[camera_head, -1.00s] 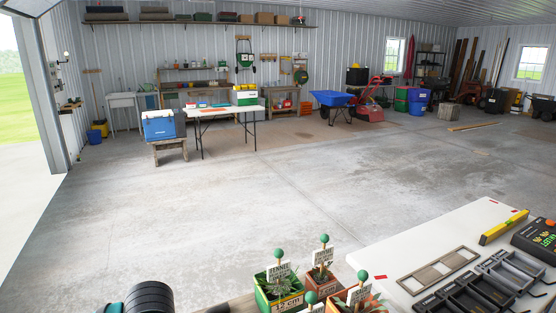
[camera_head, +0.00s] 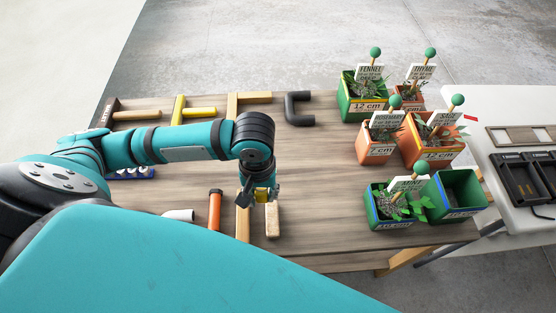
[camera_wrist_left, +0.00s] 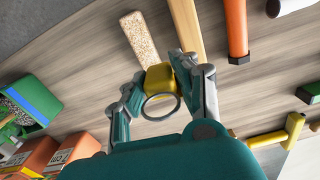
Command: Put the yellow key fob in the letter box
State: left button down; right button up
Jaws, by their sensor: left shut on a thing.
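My left gripper (camera_head: 258,196) is shut on the yellow key fob (camera_head: 264,193) above the wooden workbench. In the left wrist view the yellow fob (camera_wrist_left: 160,76) sits between the two fingers, with its metal ring hanging toward the camera. My right gripper is not in view.
Pipe and bar pieces lie on the bench, including a yellow piece (camera_head: 192,112), a black elbow (camera_head: 297,108) and an orange tube (camera_head: 215,210). Herb pots, including a green one (camera_head: 361,98), fill the right end. A white table (camera_head: 480,140) adjoins there.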

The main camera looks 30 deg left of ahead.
pick_arm(q)
jog(key=f, duration=0.1)
jog(key=f+n, duration=0.1)
jog(key=f, duration=0.1)
jog(key=shift+s+d+f, duration=0.1)
jog(key=shift+s+f, duration=0.15)
jog(key=shift+s, duration=0.15)
jog(key=w+a, duration=0.2)
jog(key=w, duration=0.2)
jog(key=w+a+f, duration=0.1)
jog(key=w+a, duration=0.1)
jog(key=w, duration=0.2)
jog(key=w+a, duration=0.2)
jog(key=w, duration=0.3)
jog(key=shift+w+a+f, duration=0.1)
jog(key=shift+a+f, duration=0.1)
jog(key=shift+a, duration=0.15)
jog(key=shift+w+f+p, duration=0.1)
jog(key=shift+f+p, duration=0.2)
jog(key=shift+f, duration=1.45)
jog(key=shift+f, duration=0.15)
jog(key=c, duration=1)
grip_release()
